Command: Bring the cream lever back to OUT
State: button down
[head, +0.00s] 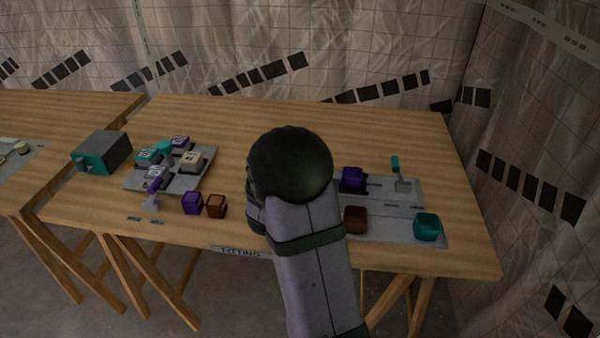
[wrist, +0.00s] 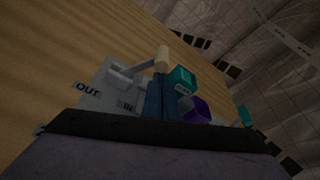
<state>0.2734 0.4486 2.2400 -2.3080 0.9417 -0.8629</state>
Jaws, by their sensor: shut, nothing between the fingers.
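The cream lever shows in the wrist view as a cream knob (wrist: 162,58) on a grey arm that runs left to a grey mount. It leans toward the right, the side of the IN label (wrist: 128,106); the OUT label (wrist: 88,90) is further left. My gripper (wrist: 163,82) is shut and empty, its dark blue fingers just below the knob in the picture. I cannot tell whether they touch it. In the head view my own arm hides the cream lever and the gripper.
A teal block (wrist: 182,78) and a purple block (wrist: 197,108) are close right of my fingers. In the head view, a teal lever (head: 395,165), purple box (head: 353,178), brown box (head: 356,219) and teal box (head: 427,227) stand right of my arm. The table's back is clear.

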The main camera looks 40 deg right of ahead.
jog(key=shift+w+a+r, duration=0.1)
dwell(0.3)
jog(key=shift+w+a+r+n+g+h+p, duration=0.3)
jog(key=shift+w+a+r+n+h+p, duration=0.2)
jog(key=shift+n+p, duration=0.45)
jog(key=shift+w+a+r+n+h+p, duration=0.25)
jog(key=shift+w+a+n+h+p, duration=0.35)
jog(key=shift+n, duration=0.45)
jog(key=w+a+n+p, duration=0.1)
jog(key=n, duration=0.1)
jog(key=w+a+n+h+p, duration=0.1)
jog(key=n, duration=0.1)
jog(key=shift+f, duration=0.1)
jog(key=shift+w+a+f, duration=0.1)
jog(key=shift+w+a, duration=0.2)
jog(key=shift+a, duration=0.05)
jog(key=shift+a, duration=0.15)
jog(key=p+v, duration=0.1)
jog(key=v, duration=0.2)
jog(key=p+v, duration=0.1)
jog(key=v, duration=0.2)
jog(key=p+v, duration=0.1)
jog(key=v, duration=0.2)
jog(key=shift+s+a+f, duration=0.1)
jog(key=shift+a+f, duration=0.15)
jog(key=shift+a, duration=0.15)
